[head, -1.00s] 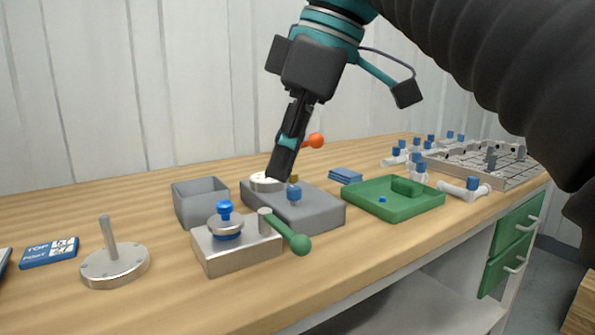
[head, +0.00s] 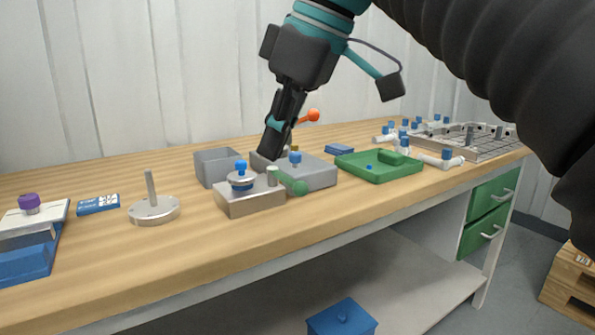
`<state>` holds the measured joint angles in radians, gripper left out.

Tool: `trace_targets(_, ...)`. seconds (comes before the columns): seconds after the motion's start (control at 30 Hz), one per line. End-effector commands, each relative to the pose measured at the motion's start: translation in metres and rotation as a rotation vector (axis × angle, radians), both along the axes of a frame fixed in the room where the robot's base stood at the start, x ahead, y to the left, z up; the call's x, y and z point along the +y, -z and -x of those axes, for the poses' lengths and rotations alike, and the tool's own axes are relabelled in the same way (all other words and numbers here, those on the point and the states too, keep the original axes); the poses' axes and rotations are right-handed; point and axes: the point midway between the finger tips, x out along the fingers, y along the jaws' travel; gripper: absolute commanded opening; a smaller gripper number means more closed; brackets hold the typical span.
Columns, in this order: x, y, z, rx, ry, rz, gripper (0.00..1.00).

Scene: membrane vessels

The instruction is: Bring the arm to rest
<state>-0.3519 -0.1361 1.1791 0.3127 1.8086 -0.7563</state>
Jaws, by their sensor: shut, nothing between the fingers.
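My gripper (head: 270,150) hangs from the teal and dark arm, pointing down and slightly left over the middle of the bench (head: 110,245). Its fingers are shut with nothing between them. The fingertips show in front of a grey block (head: 318,175) with a blue-topped fitting (head: 295,159) and an orange ball knob (head: 313,115) behind. Whether the tips touch the block cannot be told. My gripper hides part of the block's left end.
Near the gripper stand a grey open box (head: 217,168), a metal block with a green-knobbed lever (head: 250,198) and a green tray (head: 380,166). A metal disc with an upright rod (head: 153,209) is further left. White vessels and a gridded rack (head: 475,144) fill the right end.

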Motion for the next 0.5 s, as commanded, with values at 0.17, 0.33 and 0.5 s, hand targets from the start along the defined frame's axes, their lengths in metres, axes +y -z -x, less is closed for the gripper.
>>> trace_targets(0.17, 0.005, 0.03, -0.026, 0.022, 0.155, -0.016, 0.0)
trace_targets(0.33, 0.002, 0.061, -0.04, 0.034, 0.302, -0.028, 0.0)
trace_targets(0.5, -0.015, 0.104, -0.049, 0.038, 0.492, -0.043, 0.0)
